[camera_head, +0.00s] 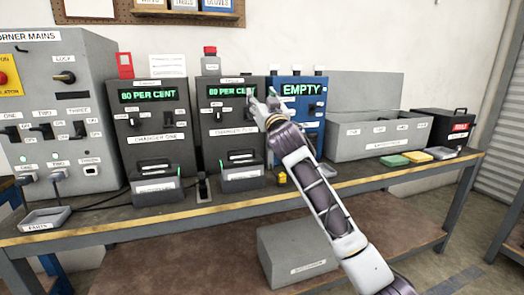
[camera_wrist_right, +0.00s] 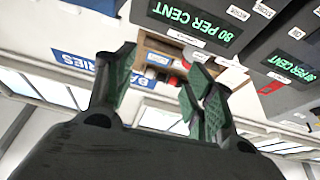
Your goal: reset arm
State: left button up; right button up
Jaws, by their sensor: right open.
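My right arm reaches in from the lower right in the head view. Its gripper (camera_head: 262,98) is raised in front of the second charger (camera_head: 233,135), near that charger's right edge and the blue EMPTY unit (camera_head: 312,100). In the right wrist view the gripper (camera_wrist_right: 158,85) has its green-padded fingers spread, with nothing between them. That view is turned over, with the charger displays at the top right. I cannot tell from these views how far the fingers are from the charger front. My left gripper is in neither view.
The first charger (camera_head: 151,130) reads 80 PER CENT. The grey CORNER MAINS cabinet (camera_head: 60,110) stands left of it. A long grey bin (camera_head: 375,138), green (camera_head: 392,161) and yellow (camera_head: 417,155) pads and a black box (camera_head: 441,128) stand right. A grey box (camera_head: 295,258) sits on the lower shelf.

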jog(key=s+d+r+n+g, duration=0.2)
jog(key=s+d+n, duration=0.15)
jog(key=s, duration=0.45)
jog(key=s+d+f+m+g+h, duration=0.1)
jog(key=s+d+f+g, duration=0.2)
jog(key=f, duration=1.1)
jog(key=s+d+f+m+g, duration=0.25)
jog(key=s+f, duration=0.25)
jog(key=f, duration=1)
jog(key=s+d+f+g+h, duration=0.1)
jog(key=s+d+f, duration=0.25)
jog(key=f, duration=1.05)
pick_arm(q)
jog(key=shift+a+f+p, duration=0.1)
jog(key=shift+p, duration=0.45)
pick_arm(e)
jog(key=s+d+f+m+g+h, duration=0.1)
jog(key=s+f+g, duration=0.6)
jog(key=s+f, duration=1.8)
notch_tip(320, 180, down, 3)
jog(key=shift+s+d+f+m+h, duration=0.1)
jog(key=shift+s+d+m+h, duration=0.15)
jog(key=shift+m, duration=0.25)
